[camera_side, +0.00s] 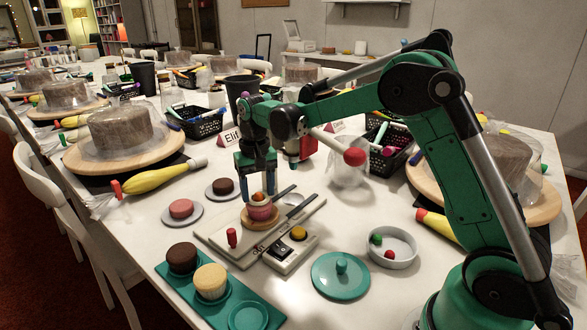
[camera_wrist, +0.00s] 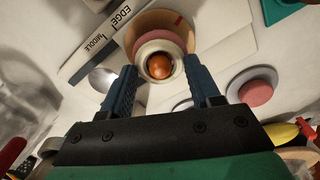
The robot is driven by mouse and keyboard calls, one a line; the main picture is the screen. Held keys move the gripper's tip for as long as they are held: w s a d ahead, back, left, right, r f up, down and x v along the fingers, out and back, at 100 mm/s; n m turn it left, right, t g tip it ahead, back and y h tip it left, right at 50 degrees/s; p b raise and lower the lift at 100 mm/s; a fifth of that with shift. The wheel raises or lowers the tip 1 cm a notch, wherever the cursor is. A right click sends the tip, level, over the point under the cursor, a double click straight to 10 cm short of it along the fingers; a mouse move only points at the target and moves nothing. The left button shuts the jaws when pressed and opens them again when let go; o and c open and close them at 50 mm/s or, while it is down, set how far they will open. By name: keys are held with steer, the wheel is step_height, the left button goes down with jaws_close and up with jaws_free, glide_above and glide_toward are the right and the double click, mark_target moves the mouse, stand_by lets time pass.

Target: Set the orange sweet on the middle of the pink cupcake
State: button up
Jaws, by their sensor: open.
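The orange sweet (camera_side: 258,197) sits on top of the pink cupcake (camera_side: 263,212), which stands on a round wooden disc (camera_side: 250,221) on the grey board. In the wrist view the sweet (camera_wrist: 160,66) lies inside a pale ring on the cupcake's top, close to its middle. The pink rim (camera_wrist: 160,40) shows around it. My gripper (camera_side: 259,192) is open above the cupcake, pointing down. In the wrist view its fingertips (camera_wrist: 160,74) are on either side of the sweet, with gaps between them and it.
A teal tray (camera_side: 190,292) holds a brown and a yellow cupcake at front left. Saucers with pink (camera_side: 181,208) and brown (camera_side: 223,186) rounds lie left. A white bowl (camera_side: 407,258) with red and green sweets and a teal lid (camera_side: 341,284) are right. Wrapped cakes stand behind.

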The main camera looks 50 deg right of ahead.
step_height(320, 180, up, 12)
steer(key=n+t, duration=0.3)
steer(key=t, duration=0.1)
glide_toward(258, 193)
steer(key=s+a+r, duration=0.3)
steer(key=s+r, duration=0.1)
steer(key=s+a+f+n+t, duration=0.2)
steer(key=s+f+t, duration=0.1)
steer(key=s+f, duration=0.3)
steer(key=shift+s+a, duration=0.25)
steer(key=shift+s, duration=0.45)
